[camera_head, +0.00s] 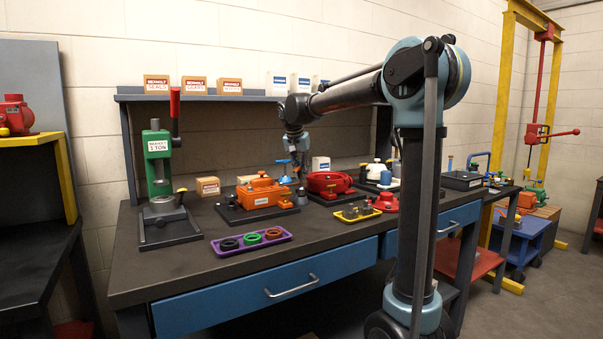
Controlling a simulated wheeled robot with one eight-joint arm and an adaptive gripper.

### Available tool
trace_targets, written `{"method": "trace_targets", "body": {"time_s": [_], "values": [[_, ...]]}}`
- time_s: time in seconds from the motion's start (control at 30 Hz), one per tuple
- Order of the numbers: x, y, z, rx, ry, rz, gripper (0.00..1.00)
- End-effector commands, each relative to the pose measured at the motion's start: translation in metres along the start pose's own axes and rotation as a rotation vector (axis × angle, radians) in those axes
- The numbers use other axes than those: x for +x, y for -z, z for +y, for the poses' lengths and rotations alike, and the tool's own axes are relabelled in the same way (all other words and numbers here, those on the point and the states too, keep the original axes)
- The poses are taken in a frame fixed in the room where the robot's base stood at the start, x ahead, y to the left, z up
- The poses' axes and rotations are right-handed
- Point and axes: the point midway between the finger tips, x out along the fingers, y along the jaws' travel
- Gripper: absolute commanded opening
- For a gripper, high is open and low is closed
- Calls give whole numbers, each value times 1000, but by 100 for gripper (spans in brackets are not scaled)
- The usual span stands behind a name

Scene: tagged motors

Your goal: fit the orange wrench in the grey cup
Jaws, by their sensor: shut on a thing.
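My gripper (299,164) hangs at the end of my arm over the back middle of the bench, between the orange motor and the red motor. It is shut on a small orange thing (299,173), which looks like the orange wrench and points downward. A small grey thing (302,196), likely the grey cup, stands on the bench just below it, beside the orange motor. The wrench's tip appears above the cup, but the view is too small to tell whether they touch.
The orange motor (262,192) and red motor (330,184) stand close on either side. A blue-handled part (284,168) is just left of my gripper. A purple tray (251,242) with rings and a yellow tray (357,214) lie in front.

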Motion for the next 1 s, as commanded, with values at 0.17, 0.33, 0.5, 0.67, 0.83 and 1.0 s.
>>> {"method": "trace_targets", "body": {"time_s": [0.17, 0.33, 0.5, 0.67, 0.83, 1.0], "values": [[4, -1, 0, 0, 0, 0, 0], [7, -3, 0, 0, 0, 0, 0], [10, -4, 0, 0, 0, 0, 0], [13, -5, 0, 0, 0, 0, 0], [16, -7, 0, 0, 0, 0, 0], [19, -8, 0, 0, 0, 0, 0]]}}
